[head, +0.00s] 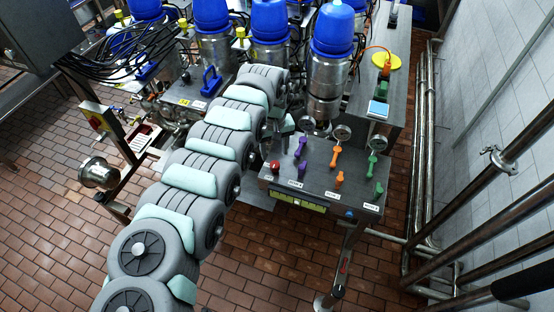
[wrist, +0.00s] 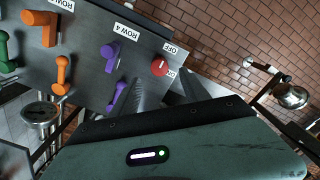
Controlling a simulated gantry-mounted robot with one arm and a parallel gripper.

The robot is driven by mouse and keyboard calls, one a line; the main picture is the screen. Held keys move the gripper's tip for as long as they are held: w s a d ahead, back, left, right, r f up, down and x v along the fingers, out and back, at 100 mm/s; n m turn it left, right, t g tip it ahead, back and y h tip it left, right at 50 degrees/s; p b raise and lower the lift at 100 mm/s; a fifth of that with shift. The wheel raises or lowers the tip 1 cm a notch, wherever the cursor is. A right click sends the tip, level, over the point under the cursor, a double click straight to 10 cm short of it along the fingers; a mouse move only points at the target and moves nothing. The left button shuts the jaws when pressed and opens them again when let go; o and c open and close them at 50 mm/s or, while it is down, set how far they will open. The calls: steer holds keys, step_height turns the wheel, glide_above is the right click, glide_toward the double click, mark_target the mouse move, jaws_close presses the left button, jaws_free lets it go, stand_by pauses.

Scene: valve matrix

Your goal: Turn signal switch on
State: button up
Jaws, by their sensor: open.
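The signal switch is a red round knob (wrist: 160,68) on the grey panel, with OFF and ON labels beside it in the wrist view. Its white pointer mark lies toward the OFF side. In the head view the red knob (head: 275,164) sits at the panel's left end. My gripper (wrist: 168,88) is open, with its two dark fingers pointing toward the knob and nothing between them. I cannot tell whether either finger touches the knob. In the head view my arm's end is near the panel's back left, and the fingers are mostly hidden.
Purple handles (wrist: 110,55) stand close beside the knob. Orange handles (head: 337,157) and green handles (head: 373,163) stand farther along the panel (head: 310,188). Gauges (head: 342,132) and steel cylinders with blue caps (head: 333,30) rise behind. The brick floor in front is open.

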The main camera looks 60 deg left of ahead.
mark_target(275, 164)
step_height(275, 164, down, 6)
steer(key=shift+f, duration=0.2)
steer(key=shift+c, duration=0.5)
jaws_close()
